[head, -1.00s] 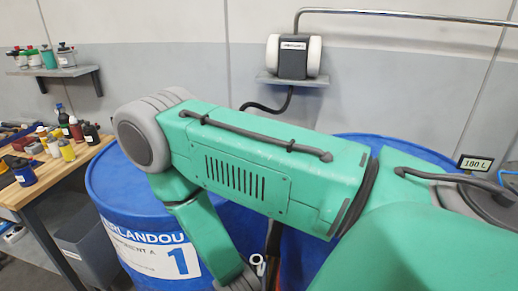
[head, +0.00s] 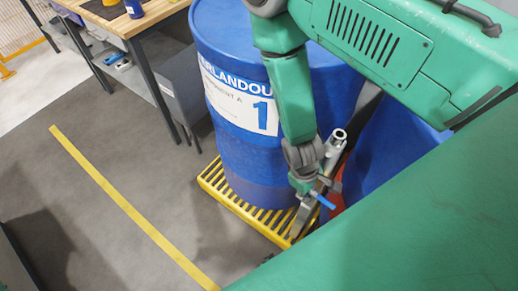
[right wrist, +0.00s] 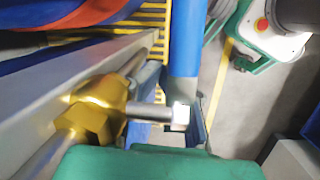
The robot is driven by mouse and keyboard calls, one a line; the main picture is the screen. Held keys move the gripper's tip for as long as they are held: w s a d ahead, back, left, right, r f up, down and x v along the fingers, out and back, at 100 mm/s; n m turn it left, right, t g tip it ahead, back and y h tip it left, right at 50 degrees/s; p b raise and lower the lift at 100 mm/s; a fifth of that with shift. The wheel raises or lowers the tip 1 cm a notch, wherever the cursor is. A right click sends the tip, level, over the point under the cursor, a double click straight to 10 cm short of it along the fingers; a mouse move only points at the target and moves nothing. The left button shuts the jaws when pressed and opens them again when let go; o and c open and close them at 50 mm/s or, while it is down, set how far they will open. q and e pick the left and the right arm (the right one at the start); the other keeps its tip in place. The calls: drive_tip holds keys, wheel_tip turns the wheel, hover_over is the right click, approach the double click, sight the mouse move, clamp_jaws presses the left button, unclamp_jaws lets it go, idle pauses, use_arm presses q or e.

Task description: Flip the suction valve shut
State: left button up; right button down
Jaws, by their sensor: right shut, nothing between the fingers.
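The suction valve's blue handle (head: 323,200) shows in the head view beside my right gripper (head: 298,222), low in front of the barrels. In the right wrist view the valve has a brass body (right wrist: 95,112), with a metal stem running right to a bright nut on the blue handle (right wrist: 185,45). The handle stretches up the picture from the nut. My right gripper is shut and empty, close against the handle; whether it touches is unclear. Its fingers are partly hidden behind the handle and stem in the wrist view. My left gripper is not in view.
A blue barrel (head: 226,72) marked 1 stands on a yellow slatted pallet (head: 215,180). A metal pipe end (head: 337,138) rises beside the gripper. A second blue barrel is close on the right. A wooden bench (head: 165,14) is behind; floor at left is clear.

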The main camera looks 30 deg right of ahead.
use_arm(q)
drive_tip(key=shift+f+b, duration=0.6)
drive_tip(key=shift+b, duration=0.1)
use_arm(e)
drive_tip(key=w+a+r, duration=0.3)
drive_tip(key=w+r, duration=0.1)
drive_tip(key=w, duration=0.3)
drive_tip(key=w+a+r, duration=0.4)
drive_tip(key=w, duration=0.3)
drive_tip(key=shift+w+a+r, duration=0.2)
drive_tip(key=shift+r, duration=0.1)
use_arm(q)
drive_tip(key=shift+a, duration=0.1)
